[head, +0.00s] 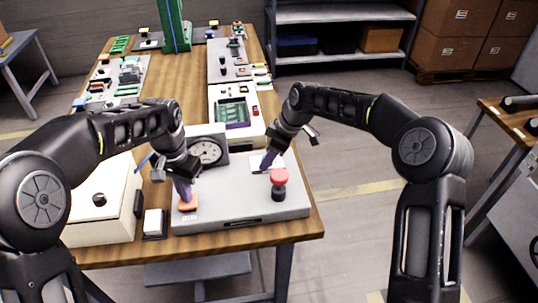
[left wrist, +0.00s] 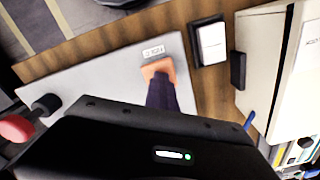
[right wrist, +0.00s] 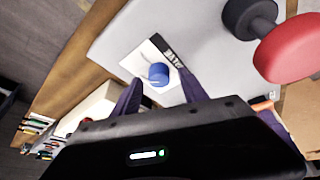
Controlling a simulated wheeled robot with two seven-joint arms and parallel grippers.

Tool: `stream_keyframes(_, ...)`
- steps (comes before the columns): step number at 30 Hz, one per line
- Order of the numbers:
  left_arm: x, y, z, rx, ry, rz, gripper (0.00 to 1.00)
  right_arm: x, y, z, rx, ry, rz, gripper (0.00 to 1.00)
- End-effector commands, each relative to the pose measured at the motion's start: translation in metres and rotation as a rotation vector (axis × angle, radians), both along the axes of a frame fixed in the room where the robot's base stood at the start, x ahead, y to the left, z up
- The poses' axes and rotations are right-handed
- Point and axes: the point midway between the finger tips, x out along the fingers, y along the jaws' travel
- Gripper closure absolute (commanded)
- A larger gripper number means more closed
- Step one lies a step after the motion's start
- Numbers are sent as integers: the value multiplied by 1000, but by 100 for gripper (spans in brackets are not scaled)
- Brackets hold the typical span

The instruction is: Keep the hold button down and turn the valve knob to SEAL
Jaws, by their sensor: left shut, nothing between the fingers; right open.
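The orange hold button (head: 188,204) is at the front left of the grey panel (head: 235,212); it also shows in the left wrist view (left wrist: 157,70) beside a small label. My left gripper (head: 184,191) is shut and empty, pointing down with its tips at the button, seemingly touching it. The blue knob (right wrist: 158,74), likely the valve knob, stands on a white plate (right wrist: 136,62) with a dark label I cannot read. My right gripper (right wrist: 160,92) is open, its fingers either side of the knob in the picture, not gripping it. In the head view my right gripper (head: 266,161) hides the knob.
A red mushroom-shaped button (head: 279,176) stands on the panel close to my right gripper. A dial gauge (head: 207,151) stands behind my left gripper. A cream box (head: 104,212) and a white rocker switch (head: 154,222) are to the left. The panel's front middle is clear.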

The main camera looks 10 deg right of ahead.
Motion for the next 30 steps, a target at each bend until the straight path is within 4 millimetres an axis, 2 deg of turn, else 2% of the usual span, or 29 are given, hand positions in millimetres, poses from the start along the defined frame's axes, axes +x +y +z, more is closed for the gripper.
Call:
stream_keyframes(9,0,0,-1,0,1,-1,100,1,1,-2,0,-1,0,50)
stream_keyframes(27,0,0,-1,0,2,0,100,1,0,-2,0,-1,0,99)
stream_keyframes(30,0,0,-1,0,2,0,100,1,0,-2,0,-1,0,100)
